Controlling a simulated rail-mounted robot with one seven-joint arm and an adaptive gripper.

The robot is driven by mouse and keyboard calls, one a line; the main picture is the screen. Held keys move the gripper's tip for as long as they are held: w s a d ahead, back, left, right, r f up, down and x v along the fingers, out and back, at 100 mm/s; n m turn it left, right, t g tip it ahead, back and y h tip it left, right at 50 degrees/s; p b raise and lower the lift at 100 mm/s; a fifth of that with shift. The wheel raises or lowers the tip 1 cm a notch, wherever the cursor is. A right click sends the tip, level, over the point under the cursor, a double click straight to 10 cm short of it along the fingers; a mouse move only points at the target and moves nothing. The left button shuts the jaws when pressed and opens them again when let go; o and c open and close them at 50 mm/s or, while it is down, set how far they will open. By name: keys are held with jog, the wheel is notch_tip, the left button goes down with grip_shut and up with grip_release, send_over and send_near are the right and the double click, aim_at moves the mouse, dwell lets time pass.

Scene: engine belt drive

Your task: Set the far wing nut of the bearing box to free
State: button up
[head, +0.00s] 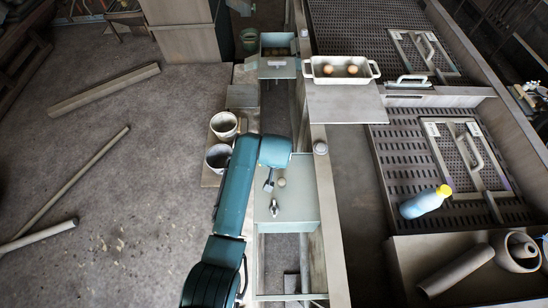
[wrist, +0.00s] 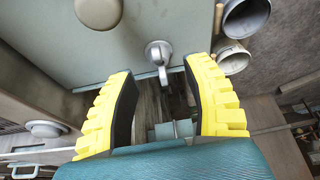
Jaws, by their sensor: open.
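The bearing box (head: 300,205) is a grey-green box below my arm in the head view; its flat top (wrist: 60,40) fills the upper left of the wrist view. The far wing nut (wrist: 158,56) is a silver piece at the box edge, its wing pointing down the wrist picture past that edge. It shows in the head view (head: 269,185) just below my arm's end. The near wing nut (head: 274,208) sits closer to the viewer. My gripper (wrist: 163,68) is open, yellow fingers either side of the far wing nut, apparently not touching it. In the head view my arm hides the fingers.
A round knob (wrist: 98,10) stands on the box top; another knob (wrist: 45,129) is on the rail beside it. Two cups (head: 221,140) stand left of the arm. A tray with two round objects (head: 340,70) stands beyond. A blue bottle (head: 425,202) lies right.

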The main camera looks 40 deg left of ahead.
jog(key=v, duration=0.8)
jog(key=shift+r, duration=0.1)
